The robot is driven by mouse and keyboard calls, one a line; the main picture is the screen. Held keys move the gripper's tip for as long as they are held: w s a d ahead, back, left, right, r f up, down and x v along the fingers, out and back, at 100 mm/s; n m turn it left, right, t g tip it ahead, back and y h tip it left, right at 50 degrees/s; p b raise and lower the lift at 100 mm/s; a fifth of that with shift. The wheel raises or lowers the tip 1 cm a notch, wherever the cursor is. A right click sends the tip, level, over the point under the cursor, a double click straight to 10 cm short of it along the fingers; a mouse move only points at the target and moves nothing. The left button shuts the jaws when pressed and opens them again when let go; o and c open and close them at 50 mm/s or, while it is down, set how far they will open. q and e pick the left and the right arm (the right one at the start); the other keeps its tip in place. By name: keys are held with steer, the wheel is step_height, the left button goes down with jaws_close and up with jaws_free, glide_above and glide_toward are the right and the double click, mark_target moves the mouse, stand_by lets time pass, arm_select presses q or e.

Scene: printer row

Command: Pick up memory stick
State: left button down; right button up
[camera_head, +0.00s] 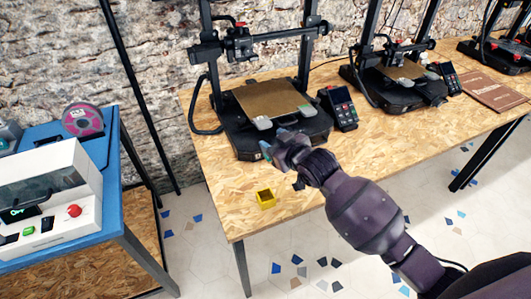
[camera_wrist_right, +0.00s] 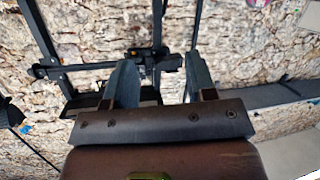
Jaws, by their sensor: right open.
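I cannot make out a memory stick in either view; it may be hidden behind my right gripper or too small to tell. My right gripper (camera_head: 272,146) is by the front edge of the nearest printer (camera_head: 240,150), over the wooden table. In the right wrist view my right gripper (camera_wrist_right: 160,80) shows two grey-blue fingers spread apart with nothing visible between them. My left gripper is not in view.
The wooden table (camera_head: 225,205) carries a row of printers, a control screen (camera_head: 338,108) and a brown flat item (camera_head: 493,91). A blue bench (camera_head: 115,215) with a white machine (camera_head: 50,205) and a pink spool (camera_head: 83,119) stands left. Table around the yellow box is clear.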

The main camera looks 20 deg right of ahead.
steer(key=w+a+r+g, duration=0.2)
steer(key=w+r+g, duration=0.15)
steer(key=w, duration=0.35)
steer(key=d+f+m+g+h, duration=0.1)
steer(key=f+g, duration=0.1)
steer(key=f, duration=0.2)
steer(key=s+d+f+m+g+h+b, duration=0.1)
steer(key=f+m+g, duration=0.1)
steer(key=f, duration=0.2)
steer(key=s+d+f+m+g+h+b, duration=0.1)
steer(key=d+f+g+h, duration=0.1)
steer(key=f, duration=0.2)
steer(key=shift+f, duration=0.4)
steer(key=x, duration=0.2)
steer(key=b+x, duration=0.1)
steer(key=x, duration=0.1)
steer(key=shift+w+a+b, duration=0.2)
steer(key=shift+w+b, duration=0.1)
steer(key=shift+w+f, duration=0.1)
steer(key=shift+f, duration=0.15)
steer(key=shift+c, duration=0.8)
steer(key=c, duration=0.7)
jaws_close()
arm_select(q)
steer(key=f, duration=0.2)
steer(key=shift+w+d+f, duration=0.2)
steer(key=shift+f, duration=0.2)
